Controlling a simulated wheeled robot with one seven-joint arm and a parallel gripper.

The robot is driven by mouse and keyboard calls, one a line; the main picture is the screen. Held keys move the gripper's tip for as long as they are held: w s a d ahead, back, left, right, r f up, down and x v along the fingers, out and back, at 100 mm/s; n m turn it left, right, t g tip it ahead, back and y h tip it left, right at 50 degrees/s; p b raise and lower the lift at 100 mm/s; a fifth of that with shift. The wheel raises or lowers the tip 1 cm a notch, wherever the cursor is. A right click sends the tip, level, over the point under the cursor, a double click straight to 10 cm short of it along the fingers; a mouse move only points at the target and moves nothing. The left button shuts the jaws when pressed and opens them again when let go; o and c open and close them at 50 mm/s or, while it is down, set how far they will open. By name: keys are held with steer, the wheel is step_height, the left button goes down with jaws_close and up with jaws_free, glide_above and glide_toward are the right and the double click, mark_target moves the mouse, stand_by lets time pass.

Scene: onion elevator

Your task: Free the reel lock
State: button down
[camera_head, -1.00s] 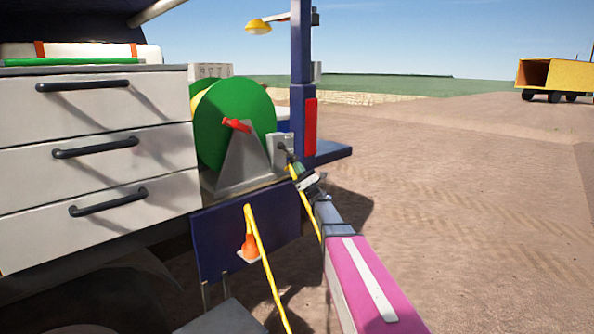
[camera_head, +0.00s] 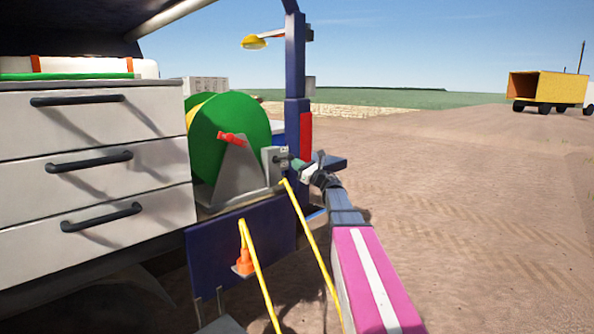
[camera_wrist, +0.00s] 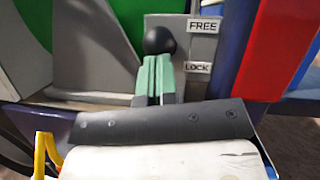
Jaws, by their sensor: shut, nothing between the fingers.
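The reel lock is a grey plate (camera_wrist: 189,50) with a black ball knob (camera_wrist: 160,40), standing beside the green reel (camera_head: 228,135). A FREE label (camera_wrist: 204,26) is at the plate's upper right and a LOCK label (camera_wrist: 198,67) lower down. The knob sits left of the labels, at a height between them. My gripper (camera_wrist: 156,64) has its green fingers together with nothing between them. The fingertips are just under the knob; they seem to touch it. The lever behind the fingers is hidden. In the head view my gripper reaches the plate (camera_head: 272,160) from the right.
A dark blue post (camera_head: 297,125) with a red panel (camera_head: 306,135) rises close beside the plate. Drawers (camera_head: 85,170) fill the left; open ground lies right.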

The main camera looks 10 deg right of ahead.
steer(key=shift+r, duration=0.9)
